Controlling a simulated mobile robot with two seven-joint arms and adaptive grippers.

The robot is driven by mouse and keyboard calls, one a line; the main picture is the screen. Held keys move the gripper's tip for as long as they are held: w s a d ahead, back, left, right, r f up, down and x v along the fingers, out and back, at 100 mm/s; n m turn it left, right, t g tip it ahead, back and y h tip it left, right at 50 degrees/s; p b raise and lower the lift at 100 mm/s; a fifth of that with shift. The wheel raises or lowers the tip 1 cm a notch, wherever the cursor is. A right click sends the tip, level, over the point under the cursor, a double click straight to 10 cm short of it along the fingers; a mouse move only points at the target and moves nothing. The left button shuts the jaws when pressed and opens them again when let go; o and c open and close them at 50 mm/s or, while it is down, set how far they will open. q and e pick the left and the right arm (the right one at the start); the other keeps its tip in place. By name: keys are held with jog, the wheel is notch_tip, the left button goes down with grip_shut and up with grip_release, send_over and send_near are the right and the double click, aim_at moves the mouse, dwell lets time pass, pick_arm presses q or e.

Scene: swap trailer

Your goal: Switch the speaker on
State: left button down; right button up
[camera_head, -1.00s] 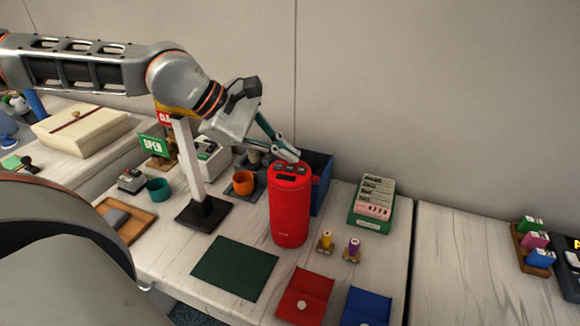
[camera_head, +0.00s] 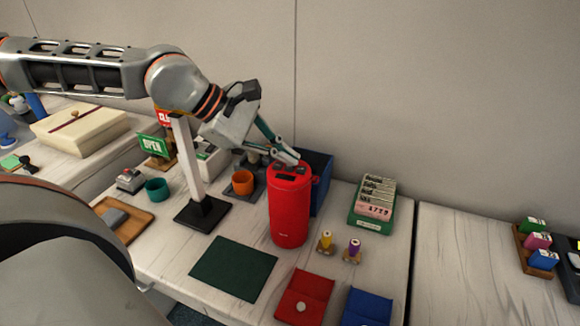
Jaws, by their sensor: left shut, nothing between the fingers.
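The red speaker (camera_head: 289,212) stands upright on the white marbled table, a cylinder with dark buttons on its top face. My left gripper (camera_head: 294,160) reaches in from the upper left and is shut, with nothing between its fingers. Its fingertips are at the back edge of the speaker's top, by the buttons, and hide part of it. I cannot tell whether they touch. My right gripper is not in view.
A dark blue box (camera_head: 321,182) stands behind the speaker. Two small bottles (camera_head: 326,240) stand close on its right. A white post on a black base (camera_head: 201,214), an orange cup (camera_head: 243,182) and a green card box (camera_head: 371,206) are nearby. A flat green mat (camera_head: 234,268) lies in front.

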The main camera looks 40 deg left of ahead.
aim_at(286, 168)
pick_arm(q)
jog(key=shift+f, duration=0.35)
dwell(0.5)
jog(key=shift+r, duration=0.1)
dwell(0.3)
jog(key=shift+r, duration=0.7)
jog(key=shift+r, duration=2.5)
